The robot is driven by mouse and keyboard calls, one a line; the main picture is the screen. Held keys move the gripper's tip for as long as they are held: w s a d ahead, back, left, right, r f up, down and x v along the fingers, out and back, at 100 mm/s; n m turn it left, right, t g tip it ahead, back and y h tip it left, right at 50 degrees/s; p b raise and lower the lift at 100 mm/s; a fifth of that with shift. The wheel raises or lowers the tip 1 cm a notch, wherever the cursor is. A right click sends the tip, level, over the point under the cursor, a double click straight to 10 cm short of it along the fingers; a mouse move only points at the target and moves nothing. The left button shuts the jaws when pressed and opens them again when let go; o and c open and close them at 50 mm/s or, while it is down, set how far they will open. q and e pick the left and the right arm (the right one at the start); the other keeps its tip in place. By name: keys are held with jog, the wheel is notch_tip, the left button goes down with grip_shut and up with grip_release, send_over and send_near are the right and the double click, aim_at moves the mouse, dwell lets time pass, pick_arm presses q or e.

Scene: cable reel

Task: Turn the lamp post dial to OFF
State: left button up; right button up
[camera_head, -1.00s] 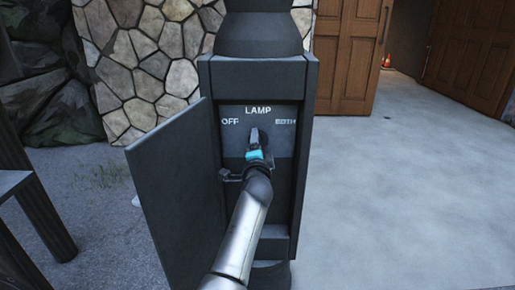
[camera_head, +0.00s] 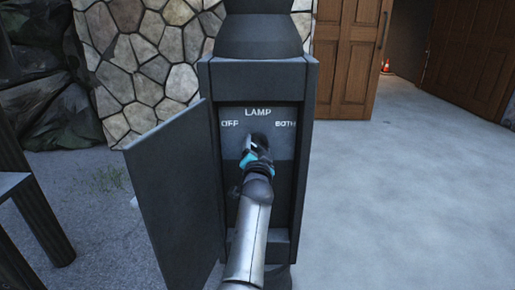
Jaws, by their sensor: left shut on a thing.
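The dark lamp post (camera_head: 258,82) stands in the middle of the view with its box open. Inside is a panel (camera_head: 285,112) lettered LAMP at the top, OFF at the left and BOTH at the right. The dark dial (camera_head: 259,139) sits at the panel's middle, below LAMP. My left gripper (camera_head: 257,147) comes up from below and is shut on the dial. The gripper hides much of the dial, so I cannot tell exactly where it points. My right gripper is out of view.
The box's door (camera_head: 173,190) hangs open to the left of the post. A stone wall (camera_head: 140,70) stands behind, and wooden doors (camera_head: 355,60) are at the back right. The concrete floor (camera_head: 410,190) on the right is clear. A dark metal frame (camera_head: 35,215) is at the left edge.

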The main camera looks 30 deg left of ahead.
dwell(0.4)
pick_arm(q)
jog(key=o, duration=1.3)
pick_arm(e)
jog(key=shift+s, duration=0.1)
